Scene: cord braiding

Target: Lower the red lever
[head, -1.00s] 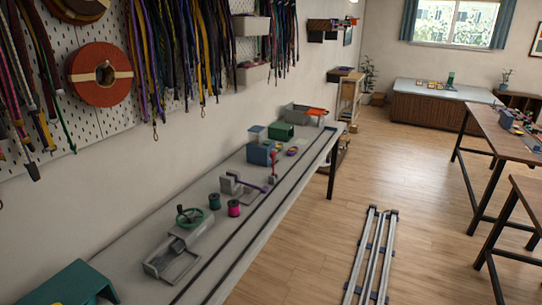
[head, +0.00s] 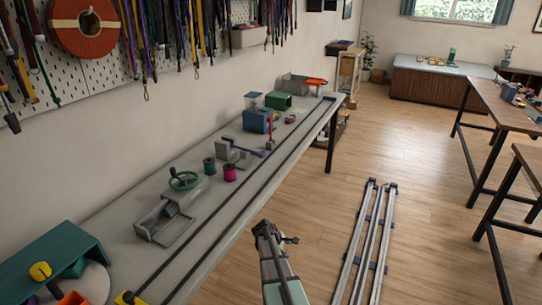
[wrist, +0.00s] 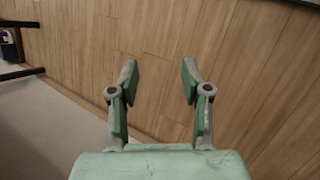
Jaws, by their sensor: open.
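The red lever (head: 270,128) stands roughly upright on the long grey bench (head: 215,205), in the middle distance of the head view. It is small there, beside a grey block device with a purple bar (head: 250,151). My gripper (wrist: 160,76) shows in the wrist view with its two fingers apart and nothing between them. It is over wooden floor in that view, and the red lever is not seen there. In the head view, part of my mint-and-grey arm rises at the bottom centre, right of the bench's front edge and well short of the lever.
Left of the lever are a green handwheel device (head: 184,180), a dark green spool (head: 209,166) and a pink spool (head: 229,172). Behind it is a blue box (head: 257,120). Dark grooves run along the bench front. Rails (head: 362,240) lie on the open floor to the right.

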